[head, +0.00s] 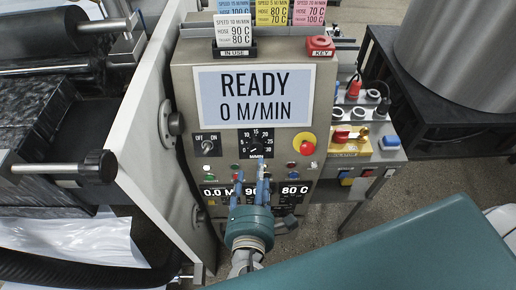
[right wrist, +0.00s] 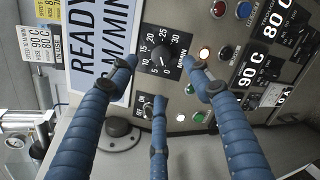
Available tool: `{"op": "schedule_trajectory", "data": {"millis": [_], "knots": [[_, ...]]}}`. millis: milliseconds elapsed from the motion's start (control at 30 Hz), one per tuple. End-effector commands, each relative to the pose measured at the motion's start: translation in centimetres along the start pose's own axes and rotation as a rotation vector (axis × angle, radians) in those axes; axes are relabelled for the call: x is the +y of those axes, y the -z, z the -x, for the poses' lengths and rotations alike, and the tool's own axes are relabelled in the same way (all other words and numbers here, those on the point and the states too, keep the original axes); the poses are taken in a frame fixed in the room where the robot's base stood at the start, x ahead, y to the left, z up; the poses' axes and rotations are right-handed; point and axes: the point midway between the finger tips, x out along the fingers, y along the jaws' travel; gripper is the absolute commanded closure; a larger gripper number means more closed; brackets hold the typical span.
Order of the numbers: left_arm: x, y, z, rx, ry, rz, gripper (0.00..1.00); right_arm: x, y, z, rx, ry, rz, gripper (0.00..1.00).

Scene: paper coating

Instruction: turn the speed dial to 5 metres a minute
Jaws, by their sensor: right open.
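The speed dial (head: 256,142) is a black knob on a black scale plate marked 0 to 30, below the big display (head: 253,95), which reads READY 0 M/MIN. In the right wrist view the dial (right wrist: 166,56) is near the top middle; I cannot tell exactly where its pointer stands. My right gripper (head: 252,182) is open and empty, below the dial in the head view. In the right wrist view its blue fingers (right wrist: 160,72) are spread, two tips on either side of the dial plate and a third below it, apart from the knob. My left gripper is not in view.
An OFF/ON switch (head: 207,144) is left of the dial and a red-yellow emergency button (head: 304,143) right. Small lamps and lower readouts (head: 293,190) lie beneath, partly hidden by my gripper. Coloured cards (head: 271,12) and a red KEY block (head: 320,45) sit on top.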

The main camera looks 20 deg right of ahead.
Motion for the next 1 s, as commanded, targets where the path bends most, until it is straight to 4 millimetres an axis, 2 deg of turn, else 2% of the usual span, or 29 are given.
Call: {"op": "schedule_trajectory", "data": {"millis": [500, 700, 967, 1000], "knots": [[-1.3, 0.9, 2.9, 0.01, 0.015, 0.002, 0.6, 0.2, -0.2, -8.8, -0.002, -0.001, 0.003, 0.5], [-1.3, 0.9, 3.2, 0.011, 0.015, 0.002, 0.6, 0.0, 0.0, -10.2, 0.001, 0.0, -0.001, 0.5], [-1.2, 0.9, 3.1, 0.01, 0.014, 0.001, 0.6, 0.0, 0.1, -10.4, 0.001, 0.0, -0.001, 0.5], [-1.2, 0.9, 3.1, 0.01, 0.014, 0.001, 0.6, 0.0, 0.1, -10.4, 0.001, 0.0, -0.001, 0.54]]}}
